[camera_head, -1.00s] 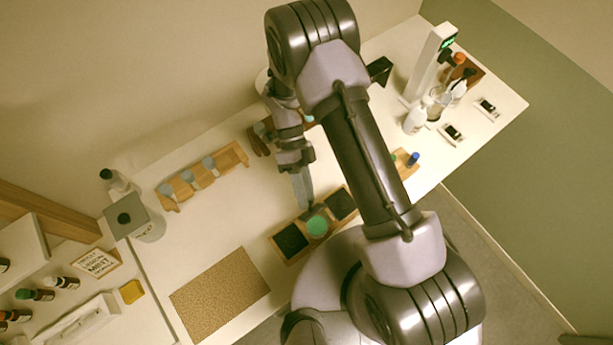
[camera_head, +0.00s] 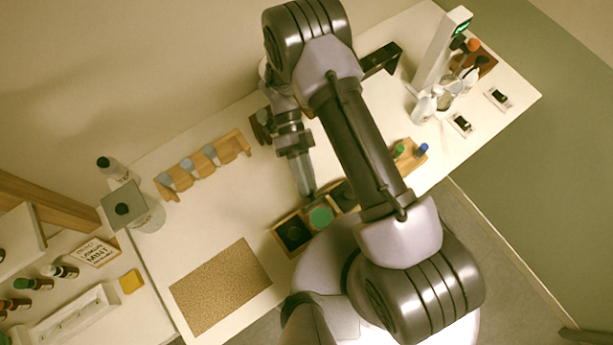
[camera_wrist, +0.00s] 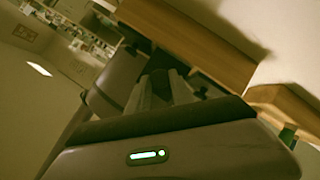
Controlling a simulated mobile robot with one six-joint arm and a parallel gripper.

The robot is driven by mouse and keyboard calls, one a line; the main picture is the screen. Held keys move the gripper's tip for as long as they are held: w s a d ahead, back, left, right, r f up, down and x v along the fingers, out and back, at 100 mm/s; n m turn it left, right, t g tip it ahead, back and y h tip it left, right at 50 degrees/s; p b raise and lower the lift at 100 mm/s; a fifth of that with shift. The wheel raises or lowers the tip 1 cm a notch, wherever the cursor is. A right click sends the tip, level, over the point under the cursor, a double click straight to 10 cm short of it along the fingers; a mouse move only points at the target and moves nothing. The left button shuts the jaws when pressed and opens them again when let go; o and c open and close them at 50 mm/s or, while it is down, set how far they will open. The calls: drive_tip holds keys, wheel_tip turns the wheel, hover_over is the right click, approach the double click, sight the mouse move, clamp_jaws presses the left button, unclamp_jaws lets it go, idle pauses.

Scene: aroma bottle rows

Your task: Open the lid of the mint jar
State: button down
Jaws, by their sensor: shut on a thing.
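A wooden box (camera_head: 273,230) at the table's front edge holds jars in square compartments. The round green top (camera_head: 320,216) sits in the middle one, and a dark jar (camera_head: 293,234) is to its left. No label is readable on them, so I cannot tell by name which is the mint jar. My gripper (camera_head: 308,192) points down at the back edge of the box, just behind the green top. It is shut on a small dark thing, mostly hidden between the fingers. In the wrist view my gripper (camera_wrist: 165,85) has its fingers close together over the dark thing, near brown wood.
A wooden rack with grey-topped vials (camera_head: 203,166) stands at the back left. A square-topped jar (camera_head: 121,208) and a cork mat (camera_head: 220,288) are at left. White bottles (camera_head: 424,108) and a tall display post (camera_head: 440,55) stand at right.

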drive_tip(key=c, duration=1.1)
unclamp_jaws()
drive_tip(key=shift+s+f, duration=0.1)
drive_tip(key=v, duration=1.2)
